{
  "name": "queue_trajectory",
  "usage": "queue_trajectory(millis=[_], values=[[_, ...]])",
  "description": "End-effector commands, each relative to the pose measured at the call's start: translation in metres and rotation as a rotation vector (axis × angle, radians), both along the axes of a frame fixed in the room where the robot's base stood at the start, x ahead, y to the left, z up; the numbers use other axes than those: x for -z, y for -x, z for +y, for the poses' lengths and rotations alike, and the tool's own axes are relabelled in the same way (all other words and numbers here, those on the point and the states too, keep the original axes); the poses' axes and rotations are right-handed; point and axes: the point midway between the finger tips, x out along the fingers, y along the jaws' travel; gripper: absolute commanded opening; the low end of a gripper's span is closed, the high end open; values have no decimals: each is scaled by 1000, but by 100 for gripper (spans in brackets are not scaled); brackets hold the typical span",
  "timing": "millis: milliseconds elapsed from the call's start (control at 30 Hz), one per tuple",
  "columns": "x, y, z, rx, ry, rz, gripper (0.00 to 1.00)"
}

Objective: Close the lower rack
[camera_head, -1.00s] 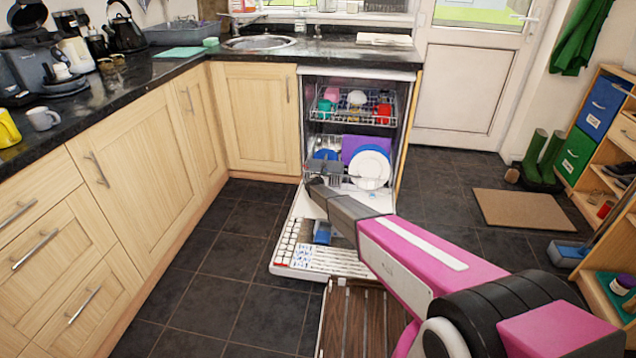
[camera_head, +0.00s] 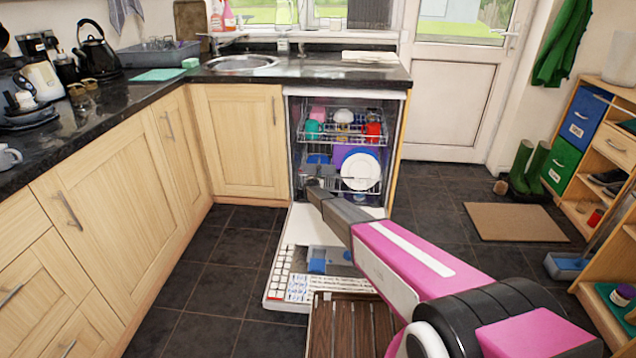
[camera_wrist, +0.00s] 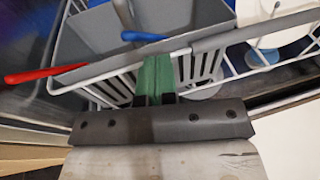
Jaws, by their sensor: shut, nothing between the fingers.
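The lower rack (camera_head: 343,186) sits back in the open dishwasher, below the upper rack, with white plates (camera_head: 361,171) at its right. Its grey front bar (camera_wrist: 240,32) and white wires cross the wrist view. A grey cutlery basket (camera_wrist: 88,38) with red and blue handles stands behind the front wires. My gripper (camera_head: 313,186) is at the rack's front left, near the basket. In the wrist view, its green-padded fingers (camera_wrist: 153,80) are together and empty, close against the front wires; exact contact is unclear. The arm hides part of the rack's lower front.
The loaded upper rack (camera_head: 345,138) is inside the dishwasher. The door (camera_head: 285,275) lies open and low in front, beneath my arm. Wooden cupboards (camera_head: 110,215) are at left. Dark floor is clear on both sides; a mat (camera_head: 512,222) lies at right.

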Motion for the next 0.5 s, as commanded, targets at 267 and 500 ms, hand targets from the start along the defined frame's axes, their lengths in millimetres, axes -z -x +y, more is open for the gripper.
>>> queue_trajectory(millis=[267,500], values=[[0,-9,0,-2,0,-1,0],[-1,-12,0,-2,-1,-2,0]])
